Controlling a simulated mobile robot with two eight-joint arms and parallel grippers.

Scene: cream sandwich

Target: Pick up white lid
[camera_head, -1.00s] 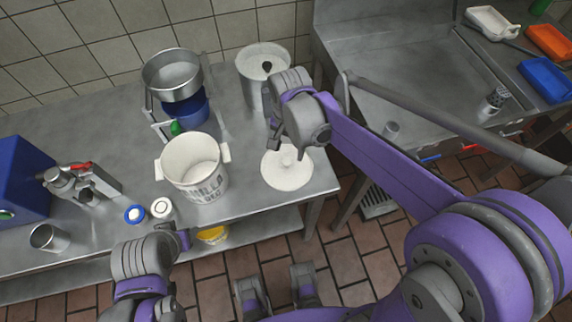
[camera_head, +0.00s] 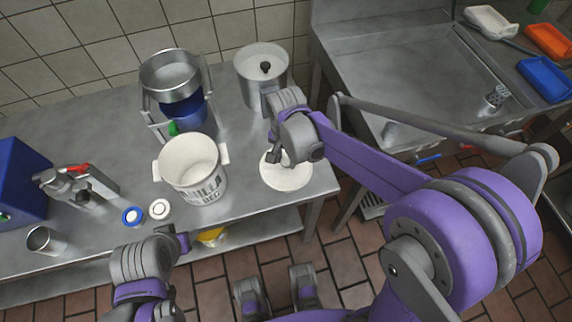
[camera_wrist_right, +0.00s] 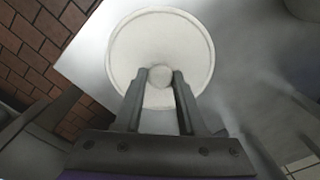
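The white lid (camera_head: 290,179) is a round disc with a small centre knob, lying flat near the right end of the steel table. In the right wrist view the lid (camera_wrist_right: 190,42) lies beyond my fingertips, with its knob (camera_wrist_right: 160,74) between them. My right gripper (camera_head: 277,154) is over the lid and hides its knob in the head view. In the wrist view its fingers (camera_wrist_right: 160,80) are apart, one on each side of the knob; whether they touch it is unclear. My left gripper (camera_head: 184,242) is in front of the table's front edge, away from the lid; its fingers are hardly visible.
A white bucket (camera_head: 190,163) stands left of the lid. A steel pot (camera_head: 262,73) stands behind my right gripper. A metal bowl on a stand (camera_head: 170,78) is at the back. Two small round containers (camera_head: 132,216) stand near the front edge. A sink unit (camera_head: 385,65) is to the right.

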